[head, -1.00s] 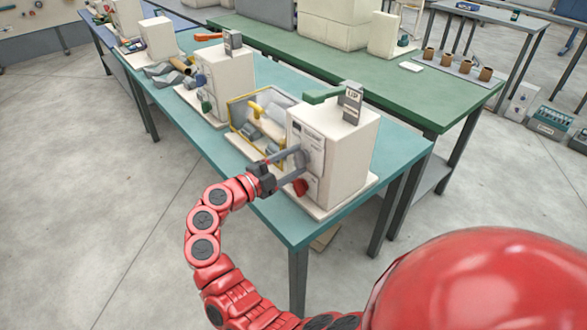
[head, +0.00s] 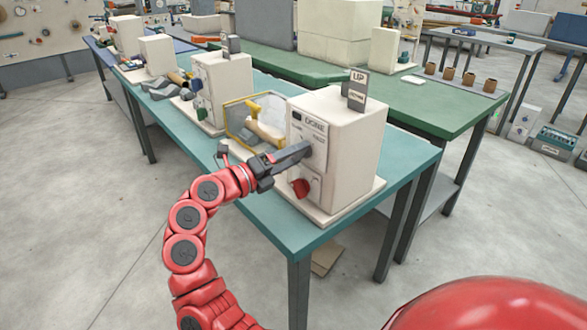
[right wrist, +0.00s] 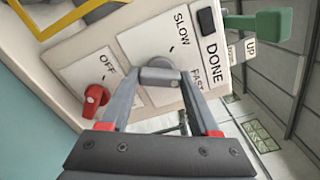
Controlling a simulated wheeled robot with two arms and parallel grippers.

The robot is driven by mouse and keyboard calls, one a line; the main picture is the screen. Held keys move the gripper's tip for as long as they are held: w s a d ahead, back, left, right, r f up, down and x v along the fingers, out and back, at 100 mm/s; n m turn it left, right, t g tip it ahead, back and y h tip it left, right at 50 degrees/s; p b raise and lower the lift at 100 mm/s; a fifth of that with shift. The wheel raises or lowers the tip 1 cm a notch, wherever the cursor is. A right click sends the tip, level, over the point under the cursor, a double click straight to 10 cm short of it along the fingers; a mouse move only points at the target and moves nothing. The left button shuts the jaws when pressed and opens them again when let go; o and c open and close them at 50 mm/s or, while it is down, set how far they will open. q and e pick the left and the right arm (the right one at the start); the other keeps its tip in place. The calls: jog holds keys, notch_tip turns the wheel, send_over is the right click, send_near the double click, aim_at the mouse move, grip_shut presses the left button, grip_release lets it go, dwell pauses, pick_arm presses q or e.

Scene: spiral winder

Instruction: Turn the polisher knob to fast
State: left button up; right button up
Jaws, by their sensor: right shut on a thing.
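The polisher, a cream box (head: 345,150), stands on the teal table. Its front panel has a grey knob (right wrist: 160,75) between the labels SLOW (right wrist: 181,28) and FAST (right wrist: 197,78). My right gripper (head: 303,150) reaches the panel from the left and is shut on the grey knob; its two fingers (right wrist: 158,80) lie on either side of it in the right wrist view. In the head view the fingers hide the knob. I cannot tell exactly where the knob points. My left gripper is not in view.
A red knob (right wrist: 96,98) by an OFF label sits on the same panel, close to one finger. A yellow-framed case (head: 250,122) stands beside the box.

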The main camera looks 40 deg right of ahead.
jog(key=shift+f+m+b, duration=0.2)
jog(key=shift+m+b, duration=0.9)
jog(key=shift+m, duration=0.2)
jog(key=o, duration=1.4)
jog(key=shift+r, duration=0.1)
jog(key=shift+c, duration=0.2)
jog(key=s+a, duration=0.1)
jog(key=a, duration=1.6)
jog(key=shift+s+a, duration=0.2)
